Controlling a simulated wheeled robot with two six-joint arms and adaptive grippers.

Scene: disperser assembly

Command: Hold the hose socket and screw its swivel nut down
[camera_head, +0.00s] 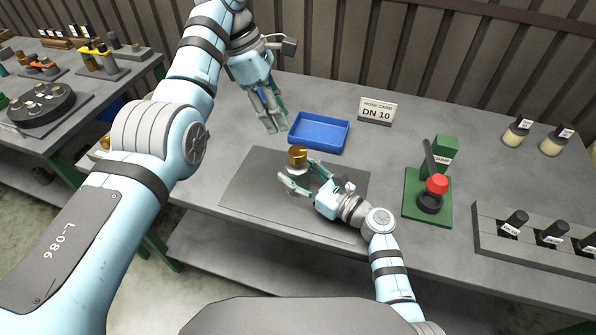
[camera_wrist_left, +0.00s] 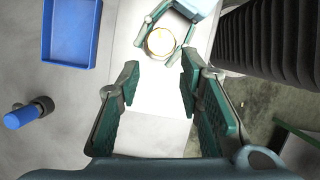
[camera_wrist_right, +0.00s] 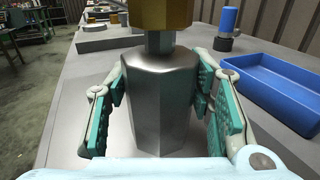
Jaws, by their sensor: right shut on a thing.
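The hose socket (camera_head: 297,173) stands upright on the grey mat, a steel hexagonal body with the brass swivel nut (camera_head: 297,154) on top. In the right wrist view the steel body (camera_wrist_right: 160,105) fills the space between the fingers, and a narrow neck leads up to the nut (camera_wrist_right: 162,14), cut off by the top edge. My right gripper (camera_head: 302,182) is shut on the steel body, below the nut. My left gripper (camera_head: 276,127) is open and empty, above and behind the socket. In the left wrist view the nut (camera_wrist_left: 160,41) shows beyond its parted fingertips (camera_wrist_left: 158,78).
A blue tray (camera_head: 319,146) lies behind the mat (camera_head: 240,186). A card reading DN 10 (camera_head: 376,111) stands at the back. A green fixture with a red knob (camera_head: 437,184) and a rack of black-handled tools (camera_head: 534,249) are at right. A blue-topped cylinder (camera_wrist_left: 28,113) stands near the tray.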

